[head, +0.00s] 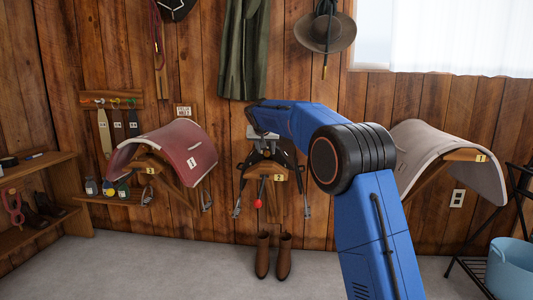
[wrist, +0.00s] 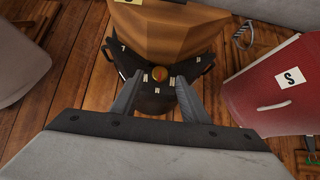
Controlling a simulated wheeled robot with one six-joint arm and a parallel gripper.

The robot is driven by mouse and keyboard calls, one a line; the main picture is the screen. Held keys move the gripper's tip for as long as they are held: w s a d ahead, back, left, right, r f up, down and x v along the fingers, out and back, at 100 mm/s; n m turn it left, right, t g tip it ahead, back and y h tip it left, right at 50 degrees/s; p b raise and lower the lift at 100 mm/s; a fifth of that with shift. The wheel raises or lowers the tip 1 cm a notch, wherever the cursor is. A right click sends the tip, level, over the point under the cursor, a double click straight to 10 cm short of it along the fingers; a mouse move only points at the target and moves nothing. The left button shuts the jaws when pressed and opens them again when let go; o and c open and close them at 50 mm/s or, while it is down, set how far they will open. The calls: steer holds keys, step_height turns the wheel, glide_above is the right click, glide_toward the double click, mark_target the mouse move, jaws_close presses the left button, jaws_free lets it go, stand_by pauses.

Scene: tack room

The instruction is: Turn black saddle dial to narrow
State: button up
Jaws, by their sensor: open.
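The black saddle (head: 284,157) sits on the wooden rack marked 2, against the back wall; my blue arm and gripper hide part of it in the head view. In the wrist view the black saddle (wrist: 152,104) lies beyond my fingers. Its dial (wrist: 158,75) is a small round brass-coloured knob with several small white letter tags around it. The tags are too small to read surely, and I cannot tell where the dial points. My gripper (wrist: 159,79) is open, one finger on each side of the dial in the picture. I cannot tell whether the fingers touch it.
A red saddle (head: 185,150) on rack 3 stands left, and a pale saddle pad (head: 455,150) on rack 1 right. Brown boots (head: 274,256) stand on the floor below. A wooden shelf (head: 40,190) is far left; a blue tub (head: 510,268) is at right. The floor between is clear.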

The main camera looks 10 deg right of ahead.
mark_target(267, 153)
steer(key=shift+x, duration=1.45)
steer(key=c, duration=1)
